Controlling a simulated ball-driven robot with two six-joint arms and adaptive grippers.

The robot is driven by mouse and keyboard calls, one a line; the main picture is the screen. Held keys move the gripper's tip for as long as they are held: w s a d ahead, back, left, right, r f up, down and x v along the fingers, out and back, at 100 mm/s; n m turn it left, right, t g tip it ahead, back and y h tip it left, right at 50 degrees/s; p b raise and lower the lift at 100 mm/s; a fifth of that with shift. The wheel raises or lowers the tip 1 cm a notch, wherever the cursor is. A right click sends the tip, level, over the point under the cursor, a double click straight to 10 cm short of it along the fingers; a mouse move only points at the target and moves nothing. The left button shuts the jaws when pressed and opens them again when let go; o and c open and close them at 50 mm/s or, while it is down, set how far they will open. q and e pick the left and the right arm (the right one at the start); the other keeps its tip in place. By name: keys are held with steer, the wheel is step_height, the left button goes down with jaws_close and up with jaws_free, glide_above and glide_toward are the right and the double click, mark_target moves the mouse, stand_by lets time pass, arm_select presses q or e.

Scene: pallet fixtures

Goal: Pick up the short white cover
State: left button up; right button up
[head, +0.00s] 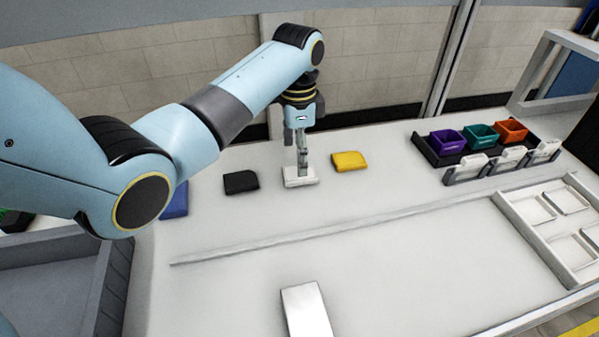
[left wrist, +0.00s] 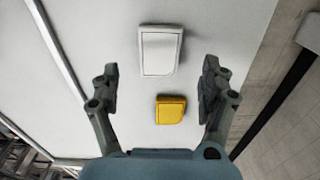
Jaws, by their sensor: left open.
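The short white cover (head: 299,178) lies flat on the pale table, between a black cover and a yellow cover. In the left wrist view it is a white rounded rectangle (left wrist: 159,52) at the upper middle, with clear surface around it. My left gripper (head: 303,168) points down over the white cover and hides part of it in the head view. I cannot tell the exact height of the fingertips above the cover. My right gripper is not in view.
The yellow cover (head: 349,161) is to the right, the black cover (head: 241,182) to the left, and a blue piece (head: 175,200) farther left. A long pale block (head: 307,311) lies in front. A black rack (head: 429,150) with purple, teal and orange bins stands right, beyond white trays.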

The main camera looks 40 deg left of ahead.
arm_select(q)
step_height(320, 180, down, 5)
steer(key=shift+f, duration=0.15)
steer(key=c, duration=1.1)
